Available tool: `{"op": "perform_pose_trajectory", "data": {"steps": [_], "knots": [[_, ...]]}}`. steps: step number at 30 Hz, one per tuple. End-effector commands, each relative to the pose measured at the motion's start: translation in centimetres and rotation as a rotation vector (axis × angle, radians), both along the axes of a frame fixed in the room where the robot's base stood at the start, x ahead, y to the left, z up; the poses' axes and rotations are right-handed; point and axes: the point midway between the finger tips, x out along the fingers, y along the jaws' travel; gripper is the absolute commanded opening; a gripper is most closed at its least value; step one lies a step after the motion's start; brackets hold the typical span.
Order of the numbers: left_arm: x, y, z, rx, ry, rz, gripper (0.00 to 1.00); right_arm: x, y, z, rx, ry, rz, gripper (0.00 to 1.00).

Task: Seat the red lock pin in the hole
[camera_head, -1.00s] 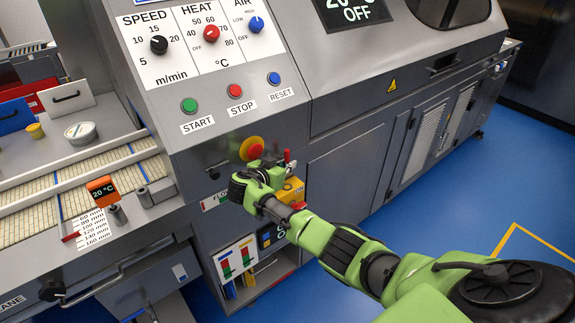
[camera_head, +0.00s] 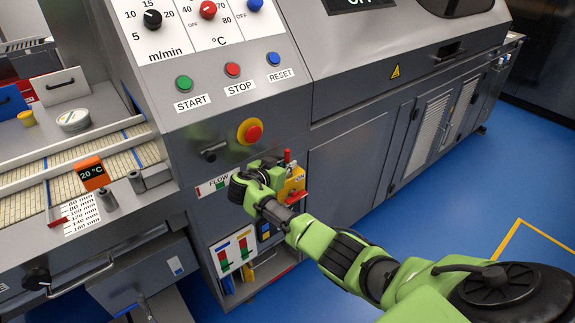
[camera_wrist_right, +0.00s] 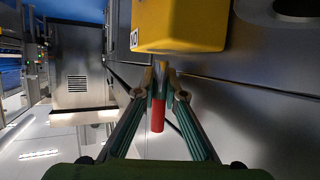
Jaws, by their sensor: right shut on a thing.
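The red lock pin has a red handle, which shows in the head view (camera_head: 287,156) and in the right wrist view (camera_wrist_right: 157,115). My right gripper (camera_wrist_right: 162,92) is shut on the pin's metallic shank; it also shows in the head view (camera_head: 271,170). The pin stands roughly upright, red end up, over the yellow block (camera_head: 294,182). In the upside-down right wrist view, the pin's brass-coloured end meets or overlaps the edge of the yellow block (camera_wrist_right: 180,28). The hole is hidden, and I cannot tell whether the end is inside it. My left gripper is not in view.
A red-and-yellow emergency button (camera_head: 250,131) protrudes just above my right gripper. A red part (camera_head: 297,196) sits at the yellow block's front. The grey cabinet (camera_head: 345,170) is close behind. Blue floor (camera_head: 430,215) is open to the right.

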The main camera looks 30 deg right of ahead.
Motion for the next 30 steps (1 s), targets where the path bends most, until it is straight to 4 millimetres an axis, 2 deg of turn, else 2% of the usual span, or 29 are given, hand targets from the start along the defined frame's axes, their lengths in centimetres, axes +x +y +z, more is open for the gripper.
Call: {"op": "perform_pose_trajectory", "data": {"steps": [30], "knots": [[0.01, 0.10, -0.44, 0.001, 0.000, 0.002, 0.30, 0.00, 0.01, 0.08, 0.001, -0.001, 0.001, 0.00]]}}
